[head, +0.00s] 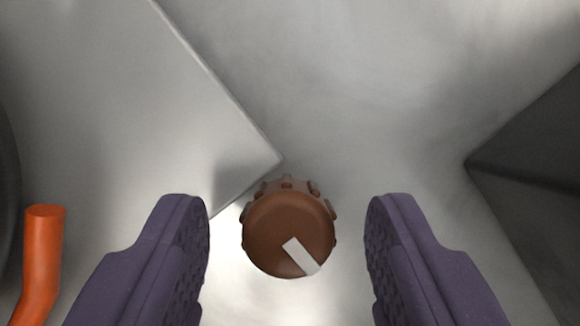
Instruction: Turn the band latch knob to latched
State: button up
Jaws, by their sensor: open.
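The band latch knob (280,228) is a brown, round knob with small ridges around its rim. It sits at the lower middle of the head view. A white pointer mark (300,257) on its face runs from near the centre toward the lower right. My gripper (288,235) is open, with one purple finger to the left of the knob and one to the right. The knob lies between the fingers in the picture, with a clear gap on each side. Neither finger touches it. The knob's base and any latch markings are not visible.
A pale grey metal plate (130,100) with a corner close to the knob fills the upper left. A dark block (535,160) stands at the right. An orange tube (42,255) rises at the lower left. The grey surface (370,90) above the knob is clear.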

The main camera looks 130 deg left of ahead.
jog(key=shift+w+d+f, duration=0.1)
jog(key=shift+f, duration=0.25)
jog(key=shift+r, duration=0.1)
grip_shut()
jog(key=shift+n, duration=0.4)
jog(key=n+t+y, duration=0.1)
jog(key=n, duration=0.2)
jog(key=shift+d+n, duration=0.15)
jog(key=shift+n, duration=0.25)
jog(key=n+y, duration=0.1)
jog(key=n, duration=0.1)
jog(key=n+t+y+b, duration=0.1)
jog(key=n, duration=0.2)
jog(key=shift+d, duration=0.15)
jog(key=n+y, duration=0.2)
jog(key=n, duration=0.3)
jog(key=shift+d+r, duration=0.1)
jog(key=shift+n+g+y+p, duration=0.3)
jog(key=shift+n+y+p, duration=0.5)
jog(key=shift+n, duration=0.8)
